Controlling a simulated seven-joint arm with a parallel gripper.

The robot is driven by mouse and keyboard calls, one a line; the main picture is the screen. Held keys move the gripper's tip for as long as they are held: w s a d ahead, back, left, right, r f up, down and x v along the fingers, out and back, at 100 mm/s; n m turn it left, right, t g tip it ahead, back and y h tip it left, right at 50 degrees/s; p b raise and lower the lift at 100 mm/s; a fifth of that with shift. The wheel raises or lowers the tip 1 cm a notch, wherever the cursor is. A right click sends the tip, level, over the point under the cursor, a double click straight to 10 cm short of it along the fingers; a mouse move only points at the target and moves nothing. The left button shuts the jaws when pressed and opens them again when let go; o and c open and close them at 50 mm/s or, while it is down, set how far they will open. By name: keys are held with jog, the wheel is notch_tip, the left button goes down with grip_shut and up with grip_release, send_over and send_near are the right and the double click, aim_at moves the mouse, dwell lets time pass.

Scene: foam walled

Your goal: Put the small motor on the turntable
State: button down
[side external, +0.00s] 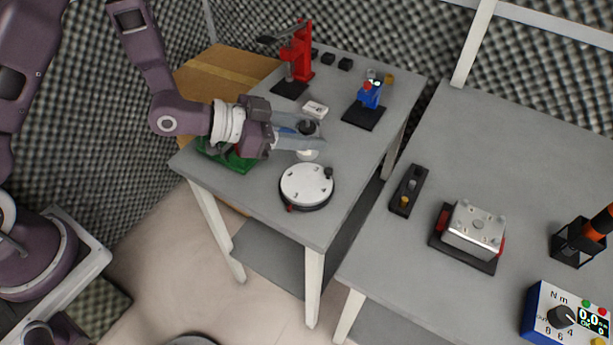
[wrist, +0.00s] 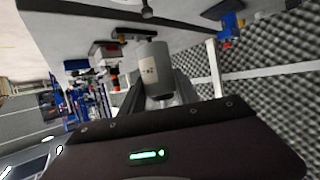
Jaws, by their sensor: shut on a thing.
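The small motor (wrist: 151,68) is a grey cylinder with a pale label. In the wrist view it sits between my fingers. In the side view its dark top (side external: 308,127) shows between the fingertips, with the near finger covering its middle. My gripper (side external: 314,135) is shut on it, with the fingers pointing right. The turntable (side external: 306,184) is a round white disc with small dark marks, a black knob and a dark base. It lies in front of the gripper, towards the table's front edge. The motor appears above the table behind the disc; its exact height is unclear.
A green item (side external: 228,160) sits under my wrist. A red press (side external: 298,55), a small white box (side external: 315,109) and a blue device (side external: 370,95) stand farther back. A second table on the right holds a black button strip (side external: 407,190) and a metal box (side external: 474,228); a gap separates the tables.

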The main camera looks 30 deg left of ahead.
notch_tip(320, 180, down, 9)
jog(key=shift+r, duration=0.1)
jog(key=c, duration=0.9)
grip_release()
jog(key=shift+f, duration=0.2)
jog(key=shift+r, duration=0.1)
